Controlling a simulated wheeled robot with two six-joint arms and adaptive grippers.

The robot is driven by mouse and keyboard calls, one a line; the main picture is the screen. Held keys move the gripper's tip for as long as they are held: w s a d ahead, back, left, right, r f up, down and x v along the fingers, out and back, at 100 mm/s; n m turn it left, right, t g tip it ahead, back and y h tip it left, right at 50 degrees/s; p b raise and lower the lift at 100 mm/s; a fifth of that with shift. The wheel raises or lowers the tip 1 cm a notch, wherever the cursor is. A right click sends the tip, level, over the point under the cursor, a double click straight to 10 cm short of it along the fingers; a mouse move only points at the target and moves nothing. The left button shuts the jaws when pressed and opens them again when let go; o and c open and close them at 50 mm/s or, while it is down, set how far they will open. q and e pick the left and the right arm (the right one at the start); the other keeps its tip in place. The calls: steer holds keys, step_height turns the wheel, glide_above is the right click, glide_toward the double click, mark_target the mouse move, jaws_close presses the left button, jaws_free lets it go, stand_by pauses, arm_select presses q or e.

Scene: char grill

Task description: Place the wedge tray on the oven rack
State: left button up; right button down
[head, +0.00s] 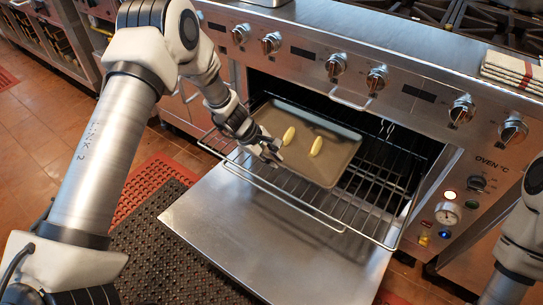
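The wedge tray (338,158) is a shallow grey-brown pan with two pale yellow wedges (289,135) lying on it. It is over the wire oven rack (305,203), partly inside the open oven. Whether it rests fully on the rack wires cannot be told. My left gripper (270,153) is at the tray's near left edge, and its fingers overlap the rim. Whether they are closed on the rim is too small to tell. My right arm shows at the right edge; its gripper is out of view.
The oven door (270,243) is folded down in front, below the pulled-out rack. A control panel with several knobs (336,66) runs above the opening. A striped towel (512,70) lies on the stove top at right. Dark and red mats (150,190) cover the floor at left.

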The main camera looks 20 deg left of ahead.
arm_select(q)
steer(key=shift+a+r, duration=0.1)
steer(key=shift+r, duration=0.25)
steer(key=p+v, duration=0.4)
steer(key=v, duration=0.7)
steer(key=s+f+m+g+y, duration=0.3)
steer(key=s+f+m+y, duration=0.15)
steer(key=s+f, duration=0.85)
steer(key=s+d+f+m, duration=0.2)
steer(key=s+m, duration=0.3)
steer(key=s, duration=0.4)
steer(key=s+d+f+m, duration=0.1)
steer(key=s+m, duration=0.4)
steer(key=s, duration=0.5)
steer(key=shift+d+f+y, duration=0.35)
steer(key=shift+d+f, duration=0.05)
steer(key=shift+f, duration=0.15)
steer(key=shift+w, duration=0.1)
